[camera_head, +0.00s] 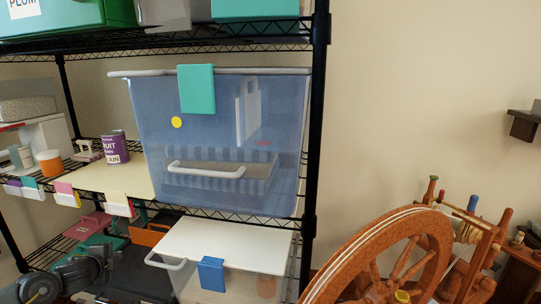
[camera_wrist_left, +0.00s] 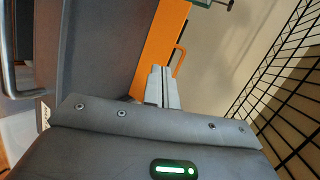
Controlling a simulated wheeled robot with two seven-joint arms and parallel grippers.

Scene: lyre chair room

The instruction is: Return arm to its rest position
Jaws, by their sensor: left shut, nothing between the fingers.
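My left arm (camera_head: 62,278) comes in at the lower left of the head view, low in front of the shelf's bottom level. My left gripper (camera_wrist_left: 161,74) shows in the left wrist view with its two grey fingers together and nothing between them. An orange panel with a handle (camera_wrist_left: 162,45) lies beyond the fingertips. I cannot tell whether the fingers touch it. My right gripper is in neither view.
A black wire shelf (camera_head: 318,120) holds a large clear blue bin (camera_head: 215,130) and, below it, a white-lidded box (camera_head: 225,243). A purple can (camera_head: 115,148) stands left of the bin. A wooden spinning wheel (camera_head: 385,255) stands at the lower right.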

